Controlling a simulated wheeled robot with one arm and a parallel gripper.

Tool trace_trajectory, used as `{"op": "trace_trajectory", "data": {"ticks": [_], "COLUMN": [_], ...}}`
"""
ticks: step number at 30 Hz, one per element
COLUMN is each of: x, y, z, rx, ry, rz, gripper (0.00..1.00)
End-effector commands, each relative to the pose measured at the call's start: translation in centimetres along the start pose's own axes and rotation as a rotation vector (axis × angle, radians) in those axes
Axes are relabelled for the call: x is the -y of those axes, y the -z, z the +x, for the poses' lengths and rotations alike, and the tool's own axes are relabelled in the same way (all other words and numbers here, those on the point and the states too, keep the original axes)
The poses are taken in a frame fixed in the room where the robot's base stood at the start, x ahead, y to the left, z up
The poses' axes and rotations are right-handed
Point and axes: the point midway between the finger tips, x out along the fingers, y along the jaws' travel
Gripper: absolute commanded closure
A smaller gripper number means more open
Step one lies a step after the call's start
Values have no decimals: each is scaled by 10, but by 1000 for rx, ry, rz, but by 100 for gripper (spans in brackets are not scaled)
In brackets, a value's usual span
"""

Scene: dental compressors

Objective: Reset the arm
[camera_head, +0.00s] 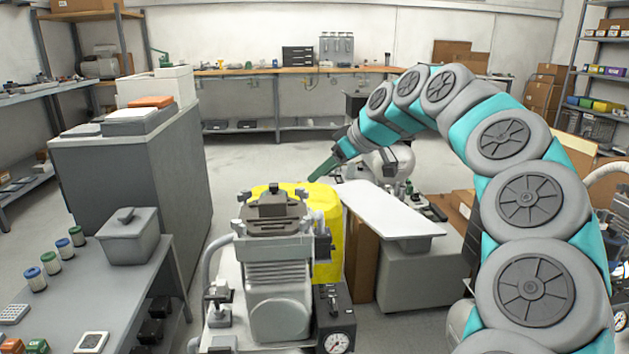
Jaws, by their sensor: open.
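My arm (525,198), in teal and grey segments, rises from the lower right and arches over to the left in the head view. My gripper (326,170) is at its far end, pointing down and left, with a dark green tip. It is open; I see nothing held in it. It appears above and behind the compressor (277,265) and near the yellow tank (328,235). The gap between its fingers is too small to make out clearly.
A white panel (385,208) lies below the arm on a grey box (425,275). A grey cabinet (135,190) and a bench with a lidded bin (128,240) stand left. Open floor (240,165) lies behind.

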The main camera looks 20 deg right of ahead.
Motion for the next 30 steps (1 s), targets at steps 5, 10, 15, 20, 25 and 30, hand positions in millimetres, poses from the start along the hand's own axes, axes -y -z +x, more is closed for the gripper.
{"op": "trace_trajectory", "data": {"ticks": [5, 10, 15, 20, 25, 30], "x": [0, 0, 4, 50, 139, 211], "y": [0, 0, 0, -1, -28, -86], "z": [-2, -2, -2, 1, 5, 6], "rx": [2, 2, 5, 53, 184, 351], "ry": [2, 2, 5, 46, 101, 107], "rz": [0, 0, -2, -11, -4, 44], "gripper": [56, 56, 56, 56, 56, 56]}}
